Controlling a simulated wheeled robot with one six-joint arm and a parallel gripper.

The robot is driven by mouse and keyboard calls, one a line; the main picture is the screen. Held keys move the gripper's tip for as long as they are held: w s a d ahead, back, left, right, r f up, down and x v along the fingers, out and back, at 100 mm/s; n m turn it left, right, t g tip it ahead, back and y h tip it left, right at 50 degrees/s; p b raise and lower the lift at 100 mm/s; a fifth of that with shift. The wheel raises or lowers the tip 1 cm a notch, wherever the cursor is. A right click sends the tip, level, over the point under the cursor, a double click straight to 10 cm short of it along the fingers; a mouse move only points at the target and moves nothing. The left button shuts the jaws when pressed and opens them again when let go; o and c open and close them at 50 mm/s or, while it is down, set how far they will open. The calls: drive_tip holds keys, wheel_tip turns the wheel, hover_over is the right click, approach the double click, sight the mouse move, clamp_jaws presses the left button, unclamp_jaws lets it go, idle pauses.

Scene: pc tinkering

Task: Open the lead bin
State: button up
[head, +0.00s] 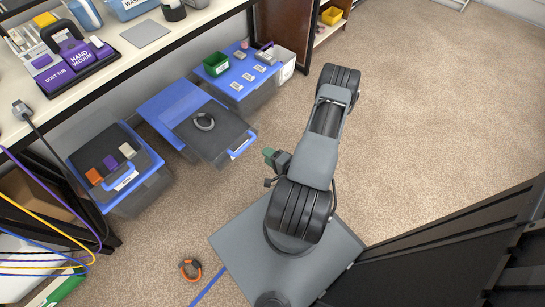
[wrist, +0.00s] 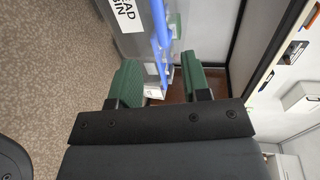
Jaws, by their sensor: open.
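The lead bin (head: 213,152) is most likely the middle clear bin under the bench, with a blue rim, a dark top panel and a blue handle (head: 240,145) at its front right. In the wrist view, a partly cut-off label reading "EAD BIN" (wrist: 127,14) shows on the bin's front, with a blue edge or handle (wrist: 160,35) beside it. My gripper (head: 270,155) has green fingers and is just right of this bin's front. In the wrist view, my gripper (wrist: 163,84) is open, with the blue part showing beyond the gap between its fingers. Contact cannot be told.
A coiled dark cable (head: 205,121) lies on the middle bin. A left bin (head: 125,190) carries small coloured blocks. A back bin (head: 262,88) carries a green box (head: 216,64) and small cards. The bench (head: 125,50) overhangs behind. An orange-black ring (head: 190,269) lies on the open carpet.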

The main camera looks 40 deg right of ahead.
drive_tip(key=shift+v, duration=1.05)
